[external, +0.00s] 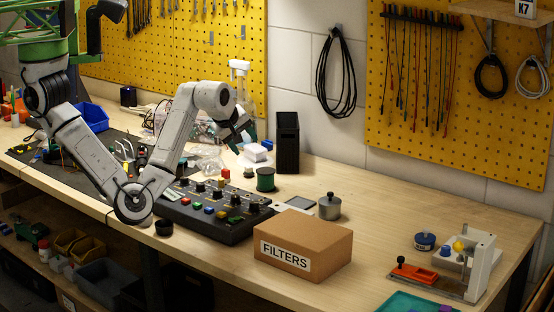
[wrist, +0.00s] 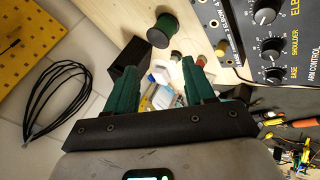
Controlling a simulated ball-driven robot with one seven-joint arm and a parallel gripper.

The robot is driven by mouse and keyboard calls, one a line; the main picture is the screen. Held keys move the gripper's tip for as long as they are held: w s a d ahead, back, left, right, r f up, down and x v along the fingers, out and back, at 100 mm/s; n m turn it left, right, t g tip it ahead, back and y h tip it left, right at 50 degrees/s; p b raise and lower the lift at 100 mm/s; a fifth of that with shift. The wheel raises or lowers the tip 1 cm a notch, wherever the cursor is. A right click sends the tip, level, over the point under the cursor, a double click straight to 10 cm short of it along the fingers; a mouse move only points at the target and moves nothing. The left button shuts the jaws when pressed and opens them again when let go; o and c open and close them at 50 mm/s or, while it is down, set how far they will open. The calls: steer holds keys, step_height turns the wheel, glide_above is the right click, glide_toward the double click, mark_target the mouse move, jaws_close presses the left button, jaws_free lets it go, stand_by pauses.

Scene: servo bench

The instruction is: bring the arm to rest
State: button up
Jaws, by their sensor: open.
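My arm (external: 90,150) reaches over the bench from the left, bent at a low elbow, with the forearm rising to the wrist. My gripper (external: 243,138) hangs above the back part of the bench, near the black upright bin. In the wrist view its two dark green fingers (wrist: 162,72) stand apart, with nothing held between them. Small items on the bench show in the gap, with a white block (wrist: 159,75) among them.
Below and in front of my gripper lies the black control panel (external: 214,224). The black bin (external: 288,143), green spool (external: 265,180) and white box (external: 256,152) stand close by. A FILTERS carton (external: 302,243) sits toward the front. Black cable (external: 336,80) hangs on the wall.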

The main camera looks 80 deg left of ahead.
steer(key=w+d+f+m+t+h, duration=0.1)
steer(key=d+f+m+t+h, duration=0.15)
steer(key=d+m, duration=0.4)
steer(key=w+d+f+m+t+h, duration=0.1)
steer(key=d+f+m+t, duration=0.25)
steer(key=d, duration=0.65)
steer(key=s+d+f+m+h, duration=0.2)
steer(key=s+d, duration=0.2)
steer(key=s+d+f+m+h, duration=0.2)
steer(key=s+d+f, duration=0.1)
steer(key=s+d, duration=0.1)
steer(key=s+d+f+m+h, duration=0.1)
steer(key=s+d+f+h, duration=0.1)
steer(key=d, duration=0.4)
steer(key=shift+s+d+f+m+t+h+p, duration=0.15)
steer(key=shift+s+m+h+p, duration=0.1)
steer(key=shift+s, duration=0.2)
steer(key=shift+s+f+m+t+h+p, duration=0.1)
steer(key=shift+s+m+t+h, duration=0.1)
steer(key=shift+s, duration=0.25)
steer(key=s+d+f+m+g+h+p, duration=0.2)
steer(key=s+f+g, duration=0.15)
steer(key=s, duration=0.65)
steer(key=s+a+f+m+g+y+p, duration=0.1)
steer(key=s+a+m+g+y+p, duration=0.4)
steer(key=s+a, duration=0.6)
steer(key=shift+s+g+y+p, duration=0.5)
steer(key=shift+s+g+p, duration=0.3)
steer(key=shift+g+p, duration=0.3)
